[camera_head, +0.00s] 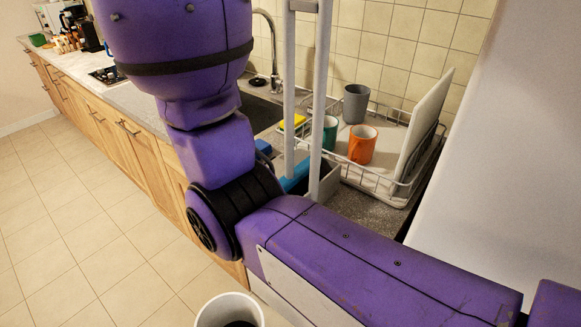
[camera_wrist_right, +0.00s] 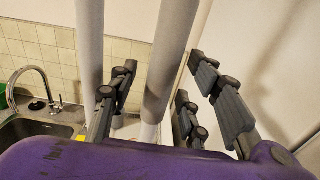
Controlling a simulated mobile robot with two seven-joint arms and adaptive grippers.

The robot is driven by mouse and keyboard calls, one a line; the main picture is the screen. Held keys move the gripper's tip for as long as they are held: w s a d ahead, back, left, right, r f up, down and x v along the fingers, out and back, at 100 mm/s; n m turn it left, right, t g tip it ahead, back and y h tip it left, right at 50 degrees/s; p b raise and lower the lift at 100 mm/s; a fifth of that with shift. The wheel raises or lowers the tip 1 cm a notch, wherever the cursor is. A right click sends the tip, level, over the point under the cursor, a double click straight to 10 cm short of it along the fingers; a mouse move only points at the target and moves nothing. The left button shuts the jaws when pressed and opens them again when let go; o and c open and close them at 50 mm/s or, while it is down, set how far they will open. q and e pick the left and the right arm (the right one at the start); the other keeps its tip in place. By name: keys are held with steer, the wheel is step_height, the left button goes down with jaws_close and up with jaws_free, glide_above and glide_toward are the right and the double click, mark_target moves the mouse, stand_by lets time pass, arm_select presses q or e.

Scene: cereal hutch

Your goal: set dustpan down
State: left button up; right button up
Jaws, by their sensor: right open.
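The dustpan's tall grey handle poles (camera_head: 324,90) stand upright at the counter's right part. A grey pan body (camera_head: 325,183) and a blue piece (camera_head: 296,178) show low at their foot, partly hidden behind my right arm. In the right wrist view, my right gripper (camera_wrist_right: 160,98) is open. One grey pole (camera_wrist_right: 172,60) passes between its spread fingers, and another pole is to the left. I cannot tell whether a finger touches a pole. The right gripper is out of the head view. My left gripper is in neither view.
A white dish rack (camera_head: 385,183) holds an orange mug (camera_head: 362,144), a grey cup (camera_head: 356,103) and a white board (camera_head: 425,120). The sink (camera_head: 258,113) and tap are to its left. A white bin (camera_head: 230,309) stands low in front. The tiled floor at left is clear.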

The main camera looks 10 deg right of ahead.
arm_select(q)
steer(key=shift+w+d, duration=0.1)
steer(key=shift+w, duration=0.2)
arm_select(e)
jaws_close()
steer(key=shift+r, duration=0.15)
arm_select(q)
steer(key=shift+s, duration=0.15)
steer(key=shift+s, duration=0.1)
